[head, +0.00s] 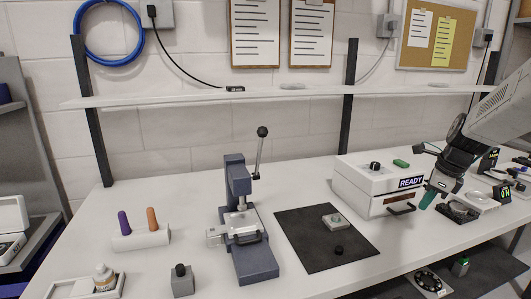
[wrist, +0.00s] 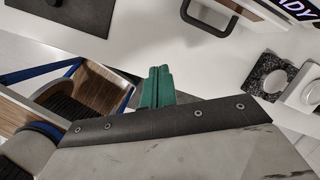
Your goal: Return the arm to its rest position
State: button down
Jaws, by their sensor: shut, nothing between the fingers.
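My arm reaches in from the right edge of the head view. My gripper (head: 428,198) has green fingers and points down above the bench, just right of the white READY box (head: 376,187). In the wrist view my gripper (wrist: 156,84) shows its green fingers together, with nothing between them. The gripper appears clear of the bench top; its exact height is hard to tell.
A blue-grey press (head: 240,215), a dark mat (head: 300,252) with a small fixture (head: 337,222), and a holder (head: 141,237) with two handles stand to the left. Small devices (head: 482,201) crowd the right. A shelf (head: 290,92) runs behind.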

jog(key=s+a+r+n, duration=0.1)
jog(key=s+a+n, duration=0.5)
jog(key=s+n, duration=0.2)
jog(key=s+a+r+n+g+h, duration=0.1)
jog(key=s+a+r+n, duration=0.1)
jog(key=s+a+n, duration=0.4)
jog(key=s+a+r+n, duration=0.1)
jog(key=s+a+n, duration=0.5)
jog(key=s+n, duration=0.6)
jog(key=s, duration=0.6)
jog(key=shift+s+r+h, duration=0.25)
jog(key=shift+r+h, duration=0.05)
jog(key=shift+r, duration=0.1)
